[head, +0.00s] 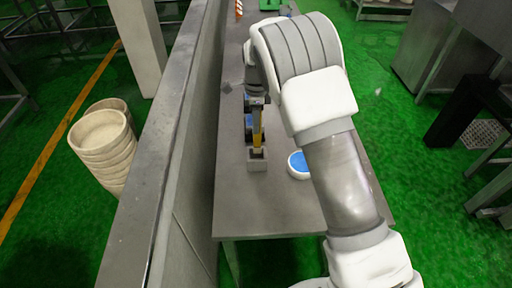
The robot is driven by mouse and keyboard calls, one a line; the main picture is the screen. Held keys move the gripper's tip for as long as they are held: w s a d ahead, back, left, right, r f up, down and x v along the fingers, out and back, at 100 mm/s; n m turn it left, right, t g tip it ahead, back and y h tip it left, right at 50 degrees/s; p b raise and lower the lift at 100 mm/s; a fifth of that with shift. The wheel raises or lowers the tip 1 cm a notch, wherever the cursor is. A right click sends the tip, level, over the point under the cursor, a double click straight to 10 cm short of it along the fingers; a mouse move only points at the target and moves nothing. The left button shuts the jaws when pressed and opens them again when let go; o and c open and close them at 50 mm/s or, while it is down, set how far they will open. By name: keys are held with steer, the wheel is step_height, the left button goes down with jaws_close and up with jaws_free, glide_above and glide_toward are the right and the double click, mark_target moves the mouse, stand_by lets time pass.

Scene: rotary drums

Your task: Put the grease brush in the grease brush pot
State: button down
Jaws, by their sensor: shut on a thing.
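My gripper (257,101) is over the grey table, pointing down, and is shut on the yellow grease brush (257,128). The brush hangs about upright with its dark lower end at the top of a small grey square pot (258,164), which I take for the grease brush pot. I cannot tell whether the brush tip is inside the pot or just above or behind it. The gripper's fingers are small and partly hidden by my arm.
The long grey table (240,205) runs away from me beside a low grey wall (180,140) on the left. A round white dish with a blue inside (298,164) stands right of the pot. Blue and dark objects (248,121) stand behind the brush. The table's near part is clear.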

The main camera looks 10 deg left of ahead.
mark_target(255, 138)
steer(key=shift+f+p, duration=0.5)
steer(key=shift+f, duration=2.95)
steer(key=c, duration=0.6)
jaws_free()
steer(key=shift+f, duration=0.1)
steer(key=r, duration=0.4)
steer(key=r+b, duration=0.1)
steer(key=r, duration=0.3)
steer(key=r+b, duration=0.1)
steer(key=r, duration=0.3)
steer(key=shift+d+r, duration=0.25)
